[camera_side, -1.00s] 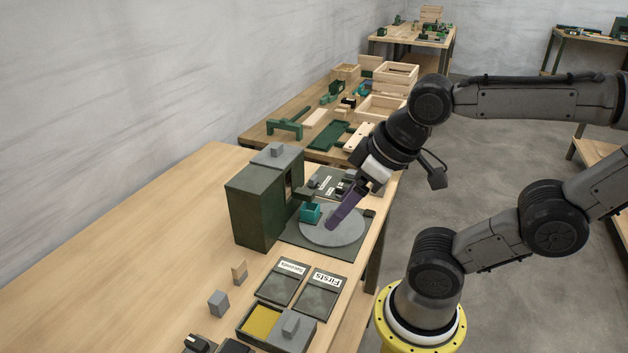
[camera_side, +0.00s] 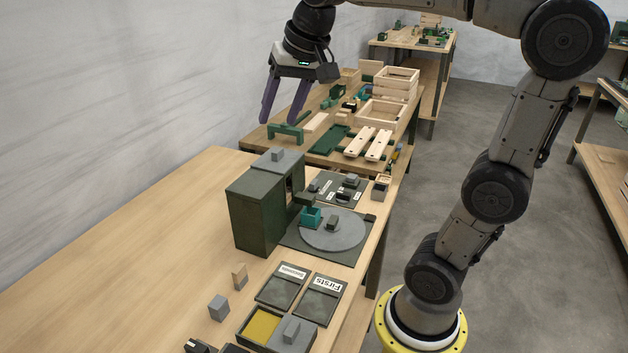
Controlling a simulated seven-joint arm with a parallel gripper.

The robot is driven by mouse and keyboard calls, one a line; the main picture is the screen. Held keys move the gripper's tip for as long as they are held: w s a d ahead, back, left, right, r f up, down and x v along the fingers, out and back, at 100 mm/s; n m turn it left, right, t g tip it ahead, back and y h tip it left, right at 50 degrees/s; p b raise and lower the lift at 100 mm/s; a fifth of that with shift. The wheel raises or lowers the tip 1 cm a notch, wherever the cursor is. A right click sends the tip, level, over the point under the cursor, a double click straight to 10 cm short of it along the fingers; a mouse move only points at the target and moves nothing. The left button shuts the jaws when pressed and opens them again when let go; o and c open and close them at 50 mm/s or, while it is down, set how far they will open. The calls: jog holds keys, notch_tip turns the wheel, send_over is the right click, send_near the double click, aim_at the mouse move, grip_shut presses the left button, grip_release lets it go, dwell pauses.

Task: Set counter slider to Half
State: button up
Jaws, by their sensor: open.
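A dark plate (camera_side: 352,179) with small grey blocks and white labels lies beyond the round grey disc. The labels there are too small to read. I cannot tell which part is the counter slider or where it is set. A dark green box-shaped machine (camera_side: 255,213) stands left of the disc. My gripper (camera_side: 283,115) has its purple fingers apart, with nothing between them. It is raised in the air, above and beyond the machine, away from the dark plate.
The grey disc (camera_side: 347,237) bears a small dark block, with a teal block (camera_side: 311,216) at its left edge. Two labelled plates, one marked Firsts (camera_side: 318,300), lie nearer. A yellow-floored tray (camera_side: 262,326) is in front. The table's left side is clear.

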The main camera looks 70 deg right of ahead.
jog(key=w+d+f+m+g, duration=0.15)
jog(key=w+d+m, duration=0.25)
jog(key=w+d, duration=0.55)
jog(key=m+g+y, duration=0.1)
jog(key=m+g, duration=0.2)
jog(key=m, duration=0.2)
send_over(314, 182)
notch_tip(314, 182, down, 22)
notch_tip(314, 182, down, 13)
jog(key=shift+d+f, duration=0.1)
jog(key=shift+f, duration=0.1)
grip_shut()
